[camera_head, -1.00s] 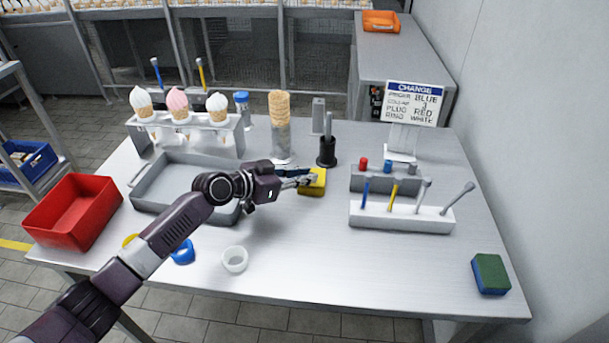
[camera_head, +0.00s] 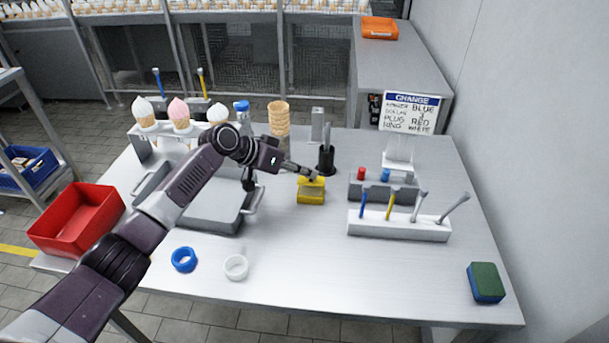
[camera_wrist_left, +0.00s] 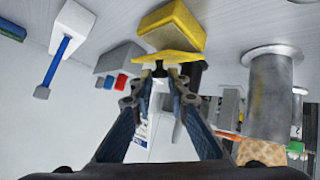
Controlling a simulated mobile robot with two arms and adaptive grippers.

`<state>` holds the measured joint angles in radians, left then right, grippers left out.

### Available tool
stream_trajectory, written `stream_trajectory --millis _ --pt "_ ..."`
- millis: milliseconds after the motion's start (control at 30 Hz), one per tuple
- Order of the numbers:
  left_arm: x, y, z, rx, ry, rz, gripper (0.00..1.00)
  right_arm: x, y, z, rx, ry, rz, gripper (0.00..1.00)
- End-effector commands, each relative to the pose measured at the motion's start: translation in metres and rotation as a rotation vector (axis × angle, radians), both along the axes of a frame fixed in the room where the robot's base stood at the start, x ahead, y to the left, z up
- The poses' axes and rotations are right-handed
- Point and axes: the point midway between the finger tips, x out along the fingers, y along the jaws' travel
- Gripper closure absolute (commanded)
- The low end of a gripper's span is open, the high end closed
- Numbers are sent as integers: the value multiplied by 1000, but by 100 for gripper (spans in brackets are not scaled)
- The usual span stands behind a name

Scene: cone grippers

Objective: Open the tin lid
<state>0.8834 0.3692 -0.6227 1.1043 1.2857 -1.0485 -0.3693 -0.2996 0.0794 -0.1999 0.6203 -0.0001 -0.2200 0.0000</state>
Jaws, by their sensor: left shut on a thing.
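The yellow tin (camera_head: 311,197) stands near the middle of the table, right of the grey tray. Its yellow lid (camera_wrist_left: 168,57) is tilted up from the tin body (camera_wrist_left: 172,25) in the left wrist view, with one edge still close to the body. My left gripper (camera_head: 311,176) is at the lid's edge, above and behind the tin. In the left wrist view my left gripper (camera_wrist_left: 160,72) is shut on a small dark part at the lid; the exact contact is hard to see. My right gripper is not in view.
A black holder (camera_head: 326,159) stands just behind the tin, and stacked cones (camera_head: 279,117) stand behind left. A white tool rack (camera_head: 398,226) is to the right. The grey tray (camera_head: 215,222) lies under my left arm. The table in front of the tin is clear.

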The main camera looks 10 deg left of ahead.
Motion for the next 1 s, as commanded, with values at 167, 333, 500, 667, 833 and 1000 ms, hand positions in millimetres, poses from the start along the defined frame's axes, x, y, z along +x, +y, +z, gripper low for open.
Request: stream_trajectory --millis 167,333,500,667,833,1000 --pt "6 -1 4 -1 80 0 100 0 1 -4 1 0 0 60" --pt "10 -1 6 -1 134 0 100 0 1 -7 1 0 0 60" --pt "12 0 7 -1 167 -1 100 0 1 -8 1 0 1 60" --pt "12 -1 7 0 179 -1 100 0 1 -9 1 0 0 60" --pt "12 0 8 0 180 -1 100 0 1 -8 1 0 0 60" --pt "12 0 7 0 179 0 100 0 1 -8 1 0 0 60"
